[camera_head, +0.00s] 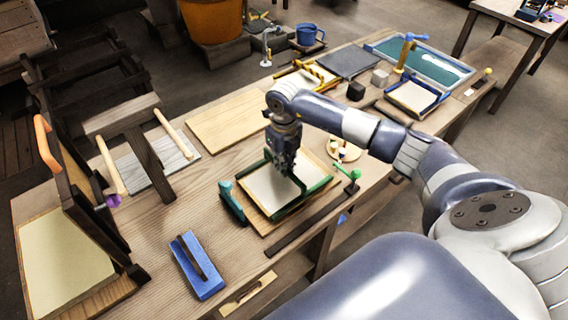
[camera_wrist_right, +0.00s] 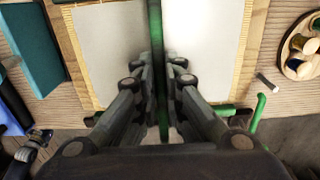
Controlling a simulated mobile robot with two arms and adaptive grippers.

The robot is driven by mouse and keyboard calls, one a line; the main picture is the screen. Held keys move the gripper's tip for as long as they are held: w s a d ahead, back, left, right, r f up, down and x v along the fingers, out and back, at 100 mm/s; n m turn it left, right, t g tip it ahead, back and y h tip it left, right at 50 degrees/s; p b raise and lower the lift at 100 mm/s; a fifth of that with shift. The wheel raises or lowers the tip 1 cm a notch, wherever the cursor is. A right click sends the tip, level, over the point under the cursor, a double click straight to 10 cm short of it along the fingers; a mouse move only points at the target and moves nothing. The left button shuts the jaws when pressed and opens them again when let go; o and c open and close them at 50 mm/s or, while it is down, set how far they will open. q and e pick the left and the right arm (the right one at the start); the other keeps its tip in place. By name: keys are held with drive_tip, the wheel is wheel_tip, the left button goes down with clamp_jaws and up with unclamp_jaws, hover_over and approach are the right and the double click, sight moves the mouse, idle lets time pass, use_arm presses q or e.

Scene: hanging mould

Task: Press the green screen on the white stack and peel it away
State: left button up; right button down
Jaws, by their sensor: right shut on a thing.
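The green screen (camera_head: 312,191) is a green-edged frame lying over a pale white sheet on a wooden board at the table's front middle. My right gripper (camera_head: 290,168) is over it, pointing down. In the right wrist view, my right gripper (camera_wrist_right: 157,68) is shut on the screen's green bar (camera_wrist_right: 155,25), which runs between the fingers. White surface (camera_wrist_right: 205,40) with yellowish edging shows on both sides of the bar. I cannot tell the white stack's layers apart from the screen's face, nor whether they touch. My left gripper is not in view.
A teal block (camera_head: 231,203) stands just left of the screen, and a blue block with a dark handle (camera_head: 198,264) lies nearer the front. A round tray (camera_head: 343,150) is to the right. A bare board (camera_head: 230,120) lies behind. An upright wooden frame (camera_head: 70,200) stands at left.

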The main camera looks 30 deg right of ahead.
drive_tip(key=shift+s, duration=0.1)
idle(0.5)
drive_tip(key=shift+r+p, duration=1.25)
drive_tip(key=shift+r, duration=0.45)
wheel_tip(320, 180, up, 6)
drive_tip(key=p, duration=0.3)
drive_tip(key=shift+p, duration=0.3)
